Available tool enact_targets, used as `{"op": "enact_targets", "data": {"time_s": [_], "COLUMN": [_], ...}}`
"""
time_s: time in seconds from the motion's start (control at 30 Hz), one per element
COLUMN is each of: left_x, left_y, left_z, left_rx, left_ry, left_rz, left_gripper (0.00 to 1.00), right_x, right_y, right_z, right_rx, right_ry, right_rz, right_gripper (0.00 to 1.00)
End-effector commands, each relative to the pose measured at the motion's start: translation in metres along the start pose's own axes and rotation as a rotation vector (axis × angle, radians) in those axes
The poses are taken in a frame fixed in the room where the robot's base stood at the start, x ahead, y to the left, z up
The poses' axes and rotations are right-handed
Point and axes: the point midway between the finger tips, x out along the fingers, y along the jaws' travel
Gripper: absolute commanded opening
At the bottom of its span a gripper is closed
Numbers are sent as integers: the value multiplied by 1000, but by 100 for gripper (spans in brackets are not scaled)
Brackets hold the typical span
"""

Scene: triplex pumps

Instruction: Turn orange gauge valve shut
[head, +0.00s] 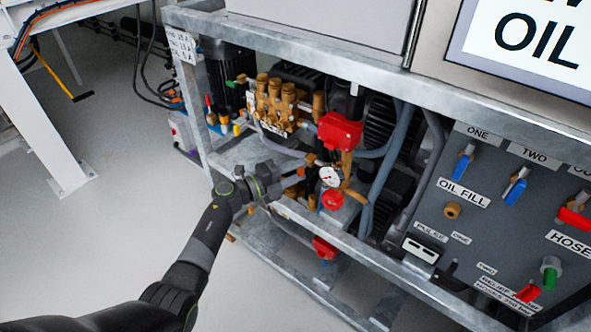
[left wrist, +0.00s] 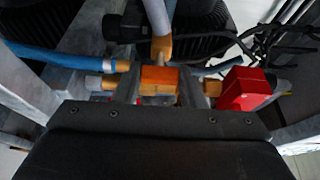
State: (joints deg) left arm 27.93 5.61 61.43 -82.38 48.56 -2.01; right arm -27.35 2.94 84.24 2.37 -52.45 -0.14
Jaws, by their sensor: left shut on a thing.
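The orange gauge valve handle (left wrist: 158,80) sits between the two fingers of my left gripper (left wrist: 160,88) in the left wrist view. The gripper is shut on it. In the head view my left gripper (head: 291,181) reaches into the pump frame from the left, just left of the round white pressure gauge (head: 330,176). The handle is mostly hidden there by the fingers. Brass fittings show on both sides of the handle in the left wrist view. My right gripper is not in view.
A red box (head: 340,131) sits above the gauge, and a red part (head: 332,200) sits below it. The brass pump head (head: 275,105) is behind. A galvanised frame rail (head: 330,235) runs below my gripper. A valve panel (head: 500,215) stands at right. Open floor (head: 130,170) lies left.

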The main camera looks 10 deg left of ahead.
Motion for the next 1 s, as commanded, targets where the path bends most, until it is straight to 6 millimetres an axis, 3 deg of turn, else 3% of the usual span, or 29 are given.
{"op": "enact_targets", "data": {"time_s": [0.4,0.43,0.6,0.87,1.0], "left_x": [-1,-1,0,-1,-10], "left_y": [2,2,1,0,0], "left_z": [0,0,0,0,0], "left_rx": [12,12,10,10,10], "left_ry": [0,0,0,0,-1], "left_rz": [7,7,5,4,4], "left_gripper": [14,38,58,58,58], "right_x": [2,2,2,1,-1], "right_y": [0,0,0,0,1], "right_z": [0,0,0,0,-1], "right_rx": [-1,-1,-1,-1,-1], "right_ry": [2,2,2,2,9], "right_rz": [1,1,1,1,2], "right_gripper": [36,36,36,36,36]}}
